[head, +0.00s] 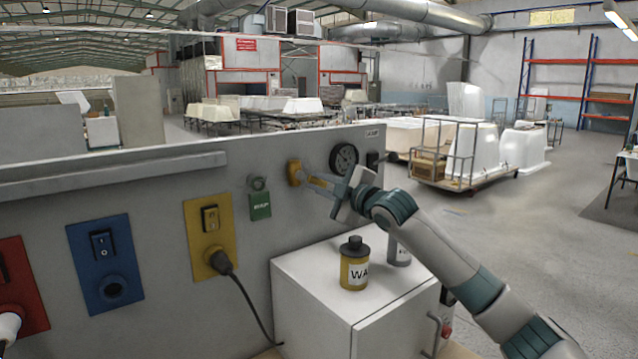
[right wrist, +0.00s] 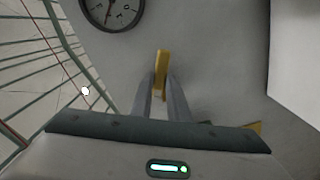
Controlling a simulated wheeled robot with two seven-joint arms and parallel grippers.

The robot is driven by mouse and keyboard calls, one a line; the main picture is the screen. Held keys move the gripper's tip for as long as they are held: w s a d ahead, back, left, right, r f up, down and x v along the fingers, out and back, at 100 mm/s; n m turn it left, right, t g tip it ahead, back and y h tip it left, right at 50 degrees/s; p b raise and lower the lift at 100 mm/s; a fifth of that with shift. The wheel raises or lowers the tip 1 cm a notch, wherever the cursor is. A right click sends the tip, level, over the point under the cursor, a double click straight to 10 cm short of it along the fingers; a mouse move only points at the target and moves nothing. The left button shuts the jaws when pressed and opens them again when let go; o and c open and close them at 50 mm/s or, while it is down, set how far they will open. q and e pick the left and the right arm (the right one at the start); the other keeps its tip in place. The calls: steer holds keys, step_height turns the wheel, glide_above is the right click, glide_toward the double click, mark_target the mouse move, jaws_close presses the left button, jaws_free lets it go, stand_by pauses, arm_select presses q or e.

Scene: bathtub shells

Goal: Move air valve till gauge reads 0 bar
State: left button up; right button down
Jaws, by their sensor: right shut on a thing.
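The air valve (head: 294,172) is a yellow fitting on the grey panel, left of the gauge. My right gripper (head: 312,183) reaches it from the right and is shut on its yellow handle. In the right wrist view the yellow handle (right wrist: 161,68) stands between the fingertips of the gripper (right wrist: 161,90). The round dark gauge (head: 344,159) is on the panel just above my right gripper. My left gripper is out of view.
A white cabinet (head: 318,262) below the valve carries a yellow-labelled bottle (head: 354,266) and a grey one (head: 399,252) partly behind my right arm. A green tag (head: 260,206) hangs left of the valve. Yellow (head: 208,238), blue (head: 106,262) and red switch plates line the panel.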

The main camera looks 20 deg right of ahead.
steer(key=shift+d+r+n+p, duration=0.1)
steer(key=shift+r+n+p, duration=0.3)
steer(key=shift+n+p, duration=0.5)
steer(key=shift+d+r+n+p, duration=0.1)
steer(key=shift+r+n+p, duration=0.4)
steer(key=shift+n, duration=0.7)
steer(key=shift+f, duration=0.1)
steer(key=c, duration=1.7)
jaws_free()
steer(key=shift+b+v, duration=3.7)
steer(key=shift+v, duration=4.95)
